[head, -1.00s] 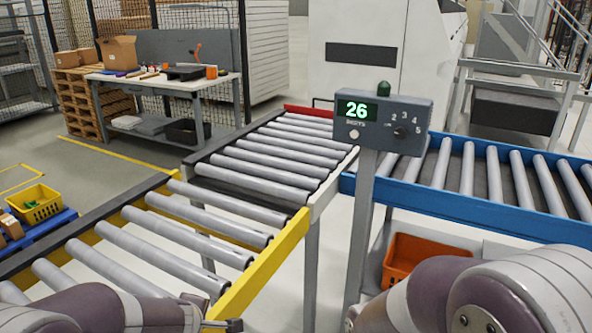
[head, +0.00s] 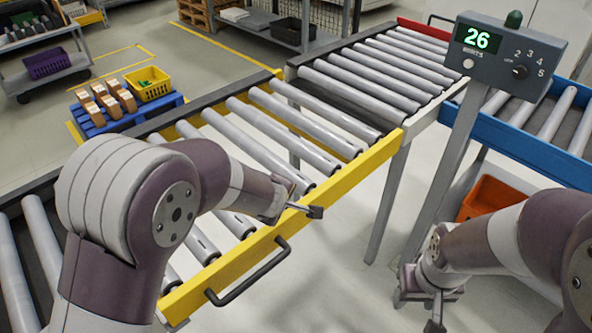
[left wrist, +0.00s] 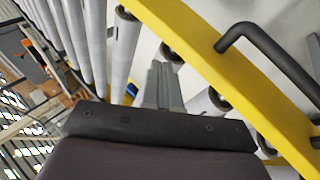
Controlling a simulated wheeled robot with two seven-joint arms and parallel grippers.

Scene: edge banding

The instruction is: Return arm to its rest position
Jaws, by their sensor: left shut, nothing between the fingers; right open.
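My left arm reaches in over the roller conveyor. Its gripper (head: 314,211) is shut and empty at the yellow side rail (head: 285,232); whether it touches the rail I cannot tell. The left wrist view also shows the shut fingers (left wrist: 161,86), over the rollers and next to the rail. My right gripper (head: 436,314) is low at the bottom right, pointing down, clear of the conveyor. It is open with nothing seen in it, though its fingers are small and partly hidden.
A control box (head: 508,55) reading 26 stands on a grey post right of the conveyor. A black handle (head: 250,275) sticks out from the yellow rail. An orange bin (head: 490,197) is behind my right arm. A yellow basket (head: 148,84) and brown parts sit on a blue pallet (head: 125,115).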

